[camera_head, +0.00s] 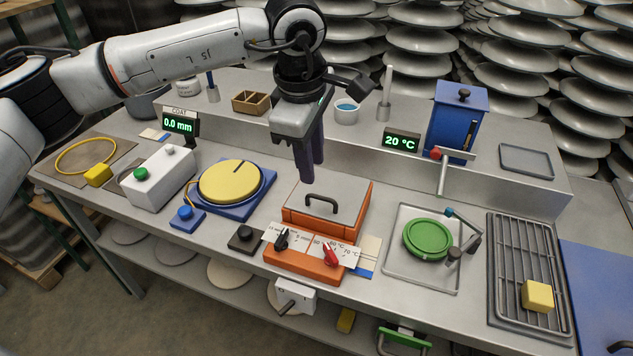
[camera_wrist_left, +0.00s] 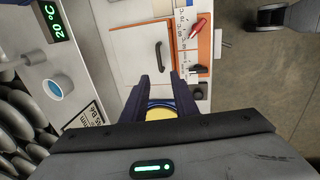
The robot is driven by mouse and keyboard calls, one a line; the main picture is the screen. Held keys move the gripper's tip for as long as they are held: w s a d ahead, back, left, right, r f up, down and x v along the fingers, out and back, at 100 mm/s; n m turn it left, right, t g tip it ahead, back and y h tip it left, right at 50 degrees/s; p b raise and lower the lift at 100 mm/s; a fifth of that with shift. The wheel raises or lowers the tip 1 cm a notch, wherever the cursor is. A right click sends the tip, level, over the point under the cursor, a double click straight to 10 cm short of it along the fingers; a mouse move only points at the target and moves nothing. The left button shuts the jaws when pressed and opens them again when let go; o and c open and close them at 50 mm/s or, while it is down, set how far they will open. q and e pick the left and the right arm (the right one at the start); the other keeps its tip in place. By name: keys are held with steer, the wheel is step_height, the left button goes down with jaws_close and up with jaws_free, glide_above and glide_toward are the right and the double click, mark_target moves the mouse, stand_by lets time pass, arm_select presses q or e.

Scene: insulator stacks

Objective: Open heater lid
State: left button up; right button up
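The heater is an orange box (camera_head: 358,213) with a grey metal lid (camera_head: 340,190) lying flat and shut on top. A dark arched handle (camera_head: 322,199) stands near the lid's front edge. My left gripper (camera_head: 308,176) points down above the lid, just behind and left of the handle, and holds nothing. In the left wrist view its two dark fingers (camera_wrist_left: 160,88) are apart, with the lid (camera_wrist_left: 136,62) and the handle (camera_wrist_left: 159,56) beyond the tips.
Red and black knobs sit on the heater's front panel (camera_head: 305,263). A yellow disc (camera_head: 229,181) on a blue base is left of the heater. A tray with a green disc (camera_head: 428,238) is right. A 20 °C display (camera_head: 401,142) and blue container (camera_head: 456,120) stand behind.

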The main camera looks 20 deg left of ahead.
mark_target(316, 195)
arm_select(q)
steer(key=f, duration=0.2)
steer(key=w+f, duration=0.1)
steer(key=f, duration=0.2)
steer(key=f+p, duration=0.1)
steer(key=f, duration=0.1)
steer(key=shift+w+d+f, duration=0.1)
steer(key=shift+w+f, duration=0.2)
steer(key=shift+f, duration=0.05)
steer(key=shift+c, duration=0.4)
jaws_close()
stand_by(0.6)
